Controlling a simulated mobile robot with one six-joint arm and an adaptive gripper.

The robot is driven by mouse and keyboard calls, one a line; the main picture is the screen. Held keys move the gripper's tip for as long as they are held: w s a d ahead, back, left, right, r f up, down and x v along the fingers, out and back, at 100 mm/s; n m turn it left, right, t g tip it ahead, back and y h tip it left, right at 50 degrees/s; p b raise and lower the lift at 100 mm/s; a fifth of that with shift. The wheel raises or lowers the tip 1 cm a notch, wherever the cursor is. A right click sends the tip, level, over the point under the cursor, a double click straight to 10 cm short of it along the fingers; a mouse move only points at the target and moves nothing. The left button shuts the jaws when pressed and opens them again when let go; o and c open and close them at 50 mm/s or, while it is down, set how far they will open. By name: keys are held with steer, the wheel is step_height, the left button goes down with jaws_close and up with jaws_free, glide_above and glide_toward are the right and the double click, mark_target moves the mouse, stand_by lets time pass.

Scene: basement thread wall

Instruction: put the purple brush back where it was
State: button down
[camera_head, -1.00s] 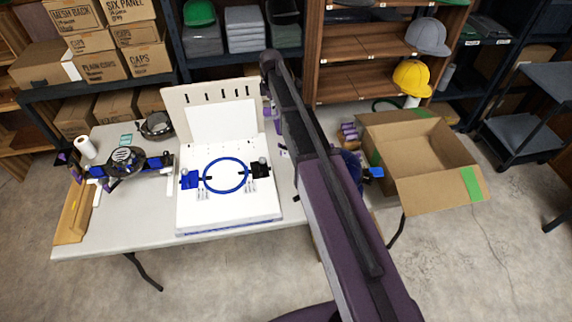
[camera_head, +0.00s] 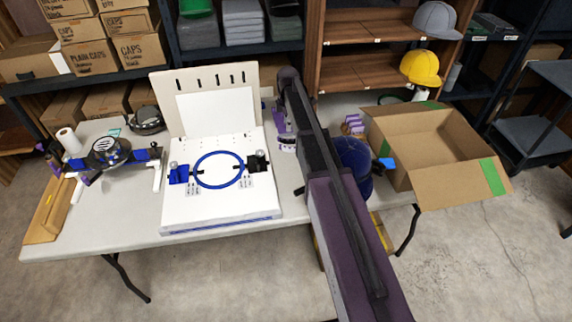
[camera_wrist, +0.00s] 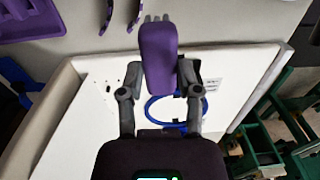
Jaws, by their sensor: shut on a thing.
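The purple brush (camera_wrist: 158,52) is in my gripper (camera_wrist: 160,82) in the wrist view, with one finger on each side of it. Its purple back faces the camera, and short grey tips show at its far end. The brush is above the white board, which also shows in the wrist view (camera_wrist: 95,110), partly over the blue ring (camera_wrist: 152,112). I cannot tell the gap below the brush. In the head view my arm crosses the table, and the gripper and brush cannot be made out clearly.
In the head view, the white board with blue ring (camera_head: 220,155) fills the table (camera_head: 110,225) middle. A blue cap (camera_head: 352,165) and an open cardboard box (camera_head: 400,180) are at right. A black-and-blue device (camera_head: 105,150) is at left. A purple tray (camera_wrist: 30,22) shows in the wrist view.

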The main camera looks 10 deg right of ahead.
steer(key=shift+d+f+b, duration=0.3)
steer(key=shift+f+b, duration=0.15)
steer(key=shift+f, duration=0.4)
step_height(320, 180, down, 6)
steer(key=b, duration=0.6)
steer(key=shift+f, duration=0.15)
steer(key=shift+f, duration=0.1)
steer(key=shift+f+b, duration=1.8)
steer(key=shift+b, duration=0.2)
steer(key=shift+f, duration=0.15)
steer(key=shift+c, duration=1.5)
jaws_free()
